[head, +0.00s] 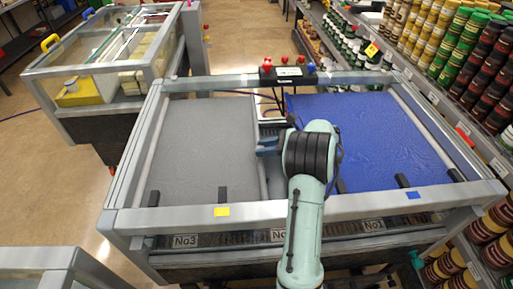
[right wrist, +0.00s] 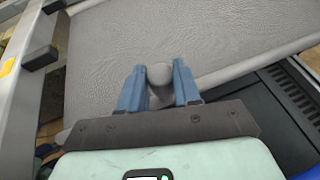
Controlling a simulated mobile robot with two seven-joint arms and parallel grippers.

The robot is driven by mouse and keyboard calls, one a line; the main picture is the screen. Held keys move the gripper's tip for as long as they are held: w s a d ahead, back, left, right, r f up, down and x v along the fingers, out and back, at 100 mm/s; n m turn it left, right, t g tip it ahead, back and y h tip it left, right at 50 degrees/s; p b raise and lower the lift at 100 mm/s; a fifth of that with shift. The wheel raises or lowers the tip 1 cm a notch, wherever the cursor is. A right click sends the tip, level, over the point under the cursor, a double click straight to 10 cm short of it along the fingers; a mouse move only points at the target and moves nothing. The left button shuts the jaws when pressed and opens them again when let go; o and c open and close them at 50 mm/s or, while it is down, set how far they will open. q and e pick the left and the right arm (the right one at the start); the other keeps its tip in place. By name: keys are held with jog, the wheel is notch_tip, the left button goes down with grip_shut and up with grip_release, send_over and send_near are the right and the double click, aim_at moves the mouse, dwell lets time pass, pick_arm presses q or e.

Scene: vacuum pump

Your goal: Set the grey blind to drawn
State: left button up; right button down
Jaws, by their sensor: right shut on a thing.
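The grey blind (head: 203,140) is a sheet of grey material spread over the left part of the frame. It also shows in the right wrist view (right wrist: 215,35), with a rounded bar along its edge. A grey knob (right wrist: 160,76) stands at that edge. My right gripper (head: 266,147) is at the right edge of the grey blind, near the middle of the frame. In the right wrist view its blue fingers (right wrist: 160,84) are on either side of the knob and shut on it. My arm hides part of the edge in the head view. My left gripper is not in view.
A blue blind (head: 375,130) covers the right part of the same metal frame (head: 195,218). A glass-topped case (head: 105,60) is at the left, and shelves of cans (head: 445,45) are at the right.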

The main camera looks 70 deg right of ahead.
jog(key=shift+s, duration=0.1)
jog(key=c, duration=1.1)
grip_release()
jog(key=shift+o, duration=0.2)
jog(key=v, duration=1.3)
jog(key=shift+s+d+b, duration=0.15)
jog(key=shift+s+b, duration=0.05)
jog(key=shift+b, duration=0.1)
jog(key=shift+r, duration=0.1)
